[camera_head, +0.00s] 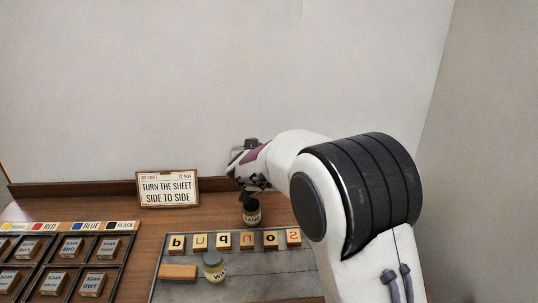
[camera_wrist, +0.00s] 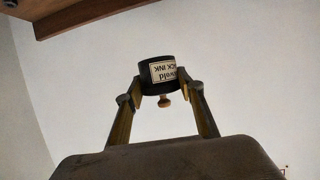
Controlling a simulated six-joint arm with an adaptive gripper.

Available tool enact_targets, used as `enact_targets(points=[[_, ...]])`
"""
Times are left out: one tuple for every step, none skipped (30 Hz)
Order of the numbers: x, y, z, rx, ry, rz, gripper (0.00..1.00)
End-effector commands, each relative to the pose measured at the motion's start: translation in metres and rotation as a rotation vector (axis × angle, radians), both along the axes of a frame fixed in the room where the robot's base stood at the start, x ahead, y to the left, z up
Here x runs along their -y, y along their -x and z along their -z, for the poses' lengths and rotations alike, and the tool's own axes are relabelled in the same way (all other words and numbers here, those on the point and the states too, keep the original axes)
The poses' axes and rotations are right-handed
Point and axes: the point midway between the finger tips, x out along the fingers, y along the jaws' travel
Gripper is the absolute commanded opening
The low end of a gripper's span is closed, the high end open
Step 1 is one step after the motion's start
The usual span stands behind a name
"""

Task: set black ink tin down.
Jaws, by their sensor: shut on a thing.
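The black ink tin (camera_head: 252,215) is a small dark round tin with a pale label. My gripper (camera_head: 247,192) comes down from above and is shut on it. In the wrist view the tin (camera_wrist: 158,76) sits between the two fingertips (camera_wrist: 160,92), its label upside down, with a small wooden knob between the fingers. In the head view the tin is just behind the row of letter blocks. I cannot tell whether its base touches the table (camera_head: 205,213) or hangs a little above it.
A grey plate (camera_head: 240,288) in front holds a row of wooden letter blocks (camera_head: 223,241), a yellow-labelled jar (camera_head: 214,268) and a wooden block (camera_head: 178,272). A partitioned tray (camera_head: 58,262) lies left. A sign (camera_head: 168,189) stands at the back. Wood is bare left of the tin.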

Motion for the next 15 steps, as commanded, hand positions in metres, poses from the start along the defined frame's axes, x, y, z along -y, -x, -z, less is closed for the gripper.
enact_targets(points=[[-0.012, -0.004, 0.000, 0.002, -0.001, -0.004, 0.09], [-0.018, -0.006, 0.001, 0.002, -0.001, -0.004, 0.09], [-0.027, -0.008, 0.003, 0.001, -0.001, -0.006, 0.09], [-0.034, -0.010, 0.003, 0.002, 0.000, -0.009, 0.09], [-0.041, -0.012, 0.005, 0.001, -0.001, -0.008, 0.09], [-0.052, -0.014, 0.006, 0.002, -0.001, -0.011, 0.09], [-0.060, -0.015, 0.008, 0.001, 0.000, -0.013, 0.09], [-0.068, -0.016, 0.009, 0.001, 0.000, -0.016, 0.09], [-0.078, -0.018, 0.011, 0.001, 0.000, -0.019, 0.09], [-0.084, -0.019, 0.012, 0.001, -0.001, -0.020, 0.09], [-0.091, -0.019, 0.014, 0.001, 0.001, -0.023, 0.09], [-0.099, -0.020, 0.014, 0.002, -0.001, -0.026, 0.09], [-0.104, -0.020, 0.016, 0.002, 0.001, -0.027, 0.09], [-0.109, -0.020, 0.017, 0.002, 0.001, -0.031, 0.09], [-0.116, -0.020, 0.018, 0.001, 0.000, -0.034, 0.09]])
